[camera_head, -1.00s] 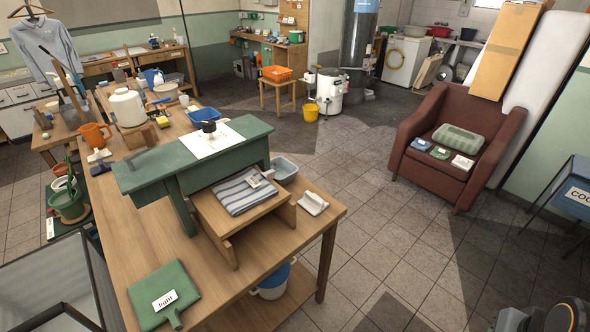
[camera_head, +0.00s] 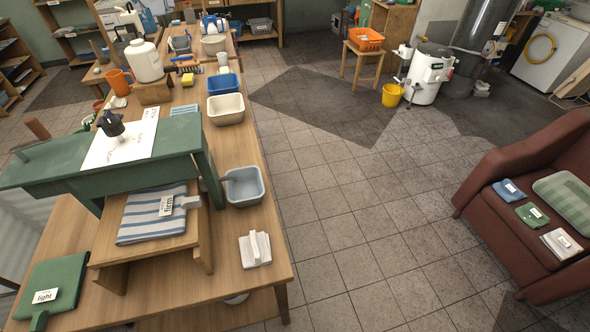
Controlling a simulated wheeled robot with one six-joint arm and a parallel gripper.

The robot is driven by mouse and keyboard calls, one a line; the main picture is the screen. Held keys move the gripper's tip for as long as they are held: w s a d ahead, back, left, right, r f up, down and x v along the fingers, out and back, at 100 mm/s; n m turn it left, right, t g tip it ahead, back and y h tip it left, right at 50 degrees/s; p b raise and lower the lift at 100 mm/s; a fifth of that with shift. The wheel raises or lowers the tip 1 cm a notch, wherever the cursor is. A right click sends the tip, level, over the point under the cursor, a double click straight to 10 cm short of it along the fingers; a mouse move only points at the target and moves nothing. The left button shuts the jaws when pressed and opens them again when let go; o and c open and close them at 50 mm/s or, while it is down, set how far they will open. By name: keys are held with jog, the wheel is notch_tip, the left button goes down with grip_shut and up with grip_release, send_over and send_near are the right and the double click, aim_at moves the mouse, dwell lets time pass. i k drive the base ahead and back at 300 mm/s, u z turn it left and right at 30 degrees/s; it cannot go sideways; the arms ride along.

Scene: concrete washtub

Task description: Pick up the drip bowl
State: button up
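No bowl is labelled as the drip bowl. A light blue-grey square bowl (camera_head: 243,186) sits on the wooden table beside the right end of the green bench (camera_head: 60,167), with a small stick or handle leaning over its left rim. A cream bowl (camera_head: 226,109) and a blue tub (camera_head: 223,85) stand farther back along the same table edge. I cannot tell for certain which is the drip bowl; the blue-grey one is closest to the bench's end. My gripper is not in view.
The wooden table (camera_head: 262,285) also carries a striped towel (camera_head: 153,213) on a low stand, a white stacked item (camera_head: 255,249) and a green board (camera_head: 52,285). A moka pot (camera_head: 111,124) stands on the bench. Tiled floor right of the table is clear up to the armchair (camera_head: 540,215).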

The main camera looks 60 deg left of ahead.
aim_at(249, 190)
jog(key=i, duration=0.55)
jog(key=u, duration=3.65)
jog(key=i, duration=0.5)
jog(key=z, duration=0.05)
